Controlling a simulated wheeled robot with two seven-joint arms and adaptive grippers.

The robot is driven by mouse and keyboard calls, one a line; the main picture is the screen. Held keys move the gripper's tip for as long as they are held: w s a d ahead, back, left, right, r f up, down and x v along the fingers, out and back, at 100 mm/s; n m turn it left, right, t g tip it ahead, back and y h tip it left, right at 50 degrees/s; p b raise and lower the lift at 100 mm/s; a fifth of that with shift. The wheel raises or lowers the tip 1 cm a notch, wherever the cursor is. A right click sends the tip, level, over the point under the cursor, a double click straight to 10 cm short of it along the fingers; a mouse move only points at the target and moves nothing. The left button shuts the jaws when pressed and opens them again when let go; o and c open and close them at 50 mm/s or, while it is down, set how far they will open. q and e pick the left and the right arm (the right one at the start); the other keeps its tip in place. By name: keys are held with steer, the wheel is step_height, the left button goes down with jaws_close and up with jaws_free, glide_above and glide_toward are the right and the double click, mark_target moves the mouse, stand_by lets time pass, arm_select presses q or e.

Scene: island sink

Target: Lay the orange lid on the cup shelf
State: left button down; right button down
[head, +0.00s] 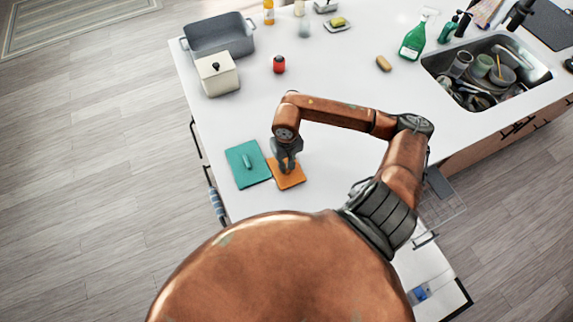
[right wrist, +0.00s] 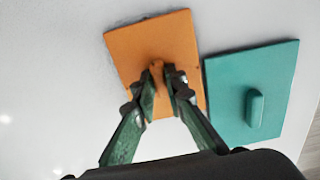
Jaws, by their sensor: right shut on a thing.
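The orange lid (head: 292,182) is a flat square plate lying on the white counter near its front left edge. My right gripper (head: 286,168) is over it, pointing down. In the right wrist view, the lid (right wrist: 145,42) has a small raised handle at its middle, and the gripper's fingers (right wrist: 164,84) are shut on that handle. I cannot tell whether the lid is raised off the counter. I cannot surely pick out the cup shelf. My left gripper is not in view.
A teal lid (head: 240,172) lies close beside the orange one. A cream pot (head: 217,76), a grey roasting pan (head: 215,38) and a red jar (head: 279,65) stand farther back. The sink (head: 530,80) holds dishes. A wire rack (head: 447,208) shows beside the counter at right.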

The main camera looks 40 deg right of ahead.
steer(key=shift+f, duration=0.2)
steer(key=c, duration=2)
jaws_free()
steer(key=shift+r, duration=0.1)
steer(key=shift+o, duration=0.2)
